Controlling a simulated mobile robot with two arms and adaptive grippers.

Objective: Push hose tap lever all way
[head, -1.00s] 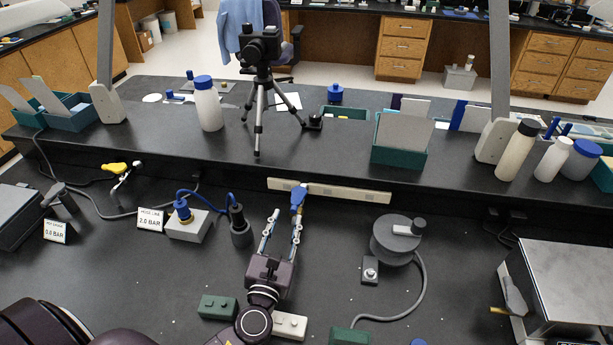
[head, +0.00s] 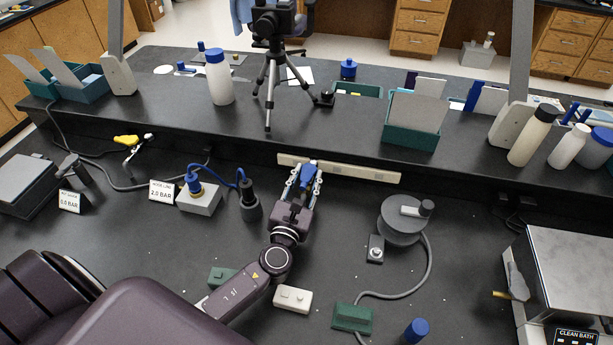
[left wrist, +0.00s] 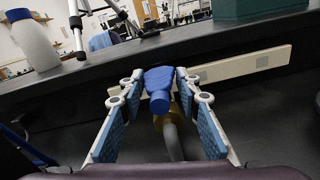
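A tap with a blue lever (head: 307,179) stands at the pale strip on the back ledge's front face. In the left wrist view the blue lever (left wrist: 158,85) points toward the camera, above a brass body and grey spout. My left gripper (head: 305,172) is open, with one finger on each side of the lever. In the left wrist view its blue-padded fingers (left wrist: 157,79) stand apart with gaps beside the lever; contact near the tips is unclear. My right gripper is out of view.
A yellow-handled tap (head: 126,139) is at the left. A "HOSE LINE 2.0 BAR" sign (head: 162,192) stands beside a grey box (head: 199,201) with a blue hose. A grey round device (head: 401,222) with a cable is at the right. The raised ledge closes off the back.

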